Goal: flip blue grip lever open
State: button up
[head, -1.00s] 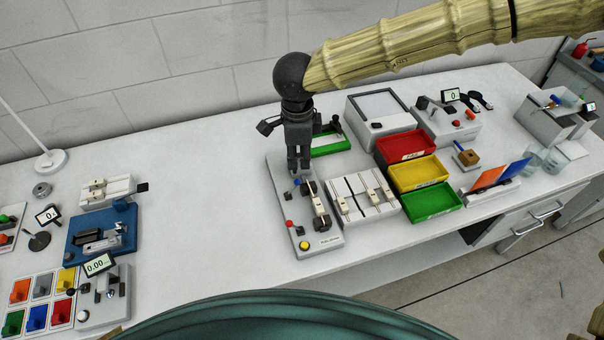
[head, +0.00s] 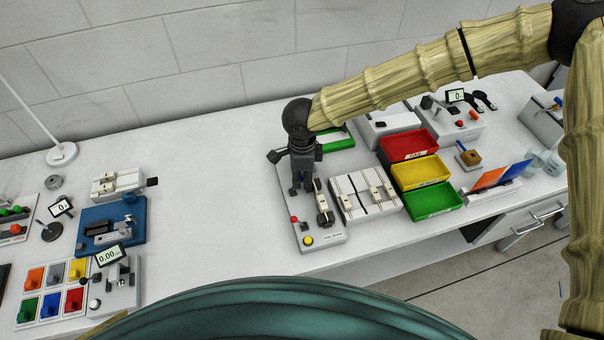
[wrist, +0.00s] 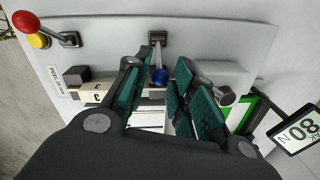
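The blue grip lever (wrist: 158,76) shows in the wrist view as a small blue ball on a dark base, on a pale grey tester (head: 330,238). In the head view the blue lever is hidden by my gripper. My gripper (head: 302,188) points down over the tester's back part. In the wrist view my gripper (wrist: 165,68) is open, its teal-padded fingers on either side of the blue ball. A gap shows on the right; I cannot tell if the left finger touches it.
On the tester, a red-knobbed lever (wrist: 26,20) and a yellow button (head: 308,241) lie toward the front, and a dark-ended clamp bar (head: 322,203) stands close by. A white slotted tray (head: 364,194) and red, yellow and green bins are to the right.

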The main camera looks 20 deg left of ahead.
grip_shut()
